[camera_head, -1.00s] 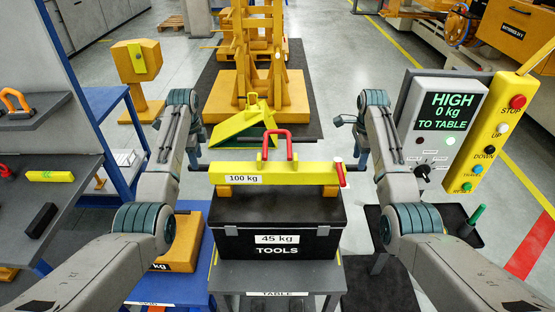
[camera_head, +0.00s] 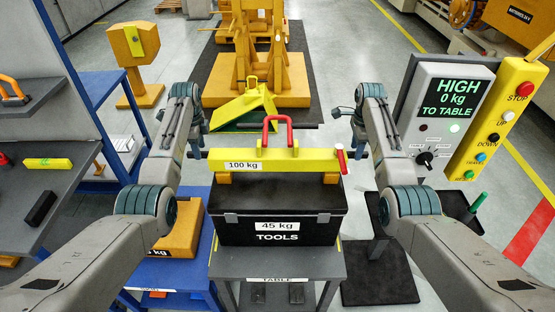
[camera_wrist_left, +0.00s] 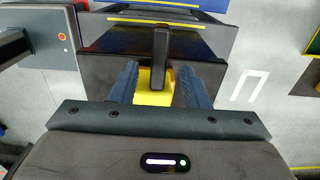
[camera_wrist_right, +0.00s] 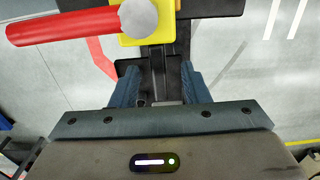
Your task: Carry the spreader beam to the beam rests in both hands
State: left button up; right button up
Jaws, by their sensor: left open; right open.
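The spreader beam (camera_head: 200,160) is a yellow bar marked 100 kg with a red shackle (camera_head: 266,140) on top. It lies level on two orange blocks (camera_head: 330,177) on the black toolbox (camera_head: 235,205). My left gripper (camera_head: 197,153) is open at its left end. In the left wrist view a dark bar (camera_wrist_left: 160,60) lies between the spread fingers, with yellow beam (camera_wrist_left: 145,92) below it. My right gripper (camera_head: 352,152) is open at the right end; its wrist view shows a dark bar (camera_wrist_right: 157,75) between the fingers. I cannot tell which parts are the beam rests.
The toolbox stands on a grey table (camera_head: 280,264). A display (camera_head: 455,105) reads HIGH, 0 kg, TO TABLE, beside a yellow button box (camera_head: 497,125). A grey shelf unit (camera_head: 70,170) stands left. A green and yellow wedge (camera_head: 245,105) and an orange frame stand behind.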

pick_arm(q)
notch_tip(320, 180, down, 3)
jog(key=shift+s+f, duration=0.15)
pick_arm(e)
notch_tip(320, 180, down, 3)
jog(key=shift+s+f, duration=0.1)
jog(key=shift+f, duration=0.1)
pick_arm(q)
jog(key=shift+f, duration=0.5)
pick_arm(e)
jog(key=shift+f, duration=0.5)
pick_arm(q)
jog(key=shift+r, duration=0.1)
jog(key=c, duration=0.3)
pick_arm(e)
jog(key=shift+r, duration=0.1)
jog(key=c, duration=0.3)
pick_arm(q)
grip_shut()
pick_arm(e)
grip_shut()
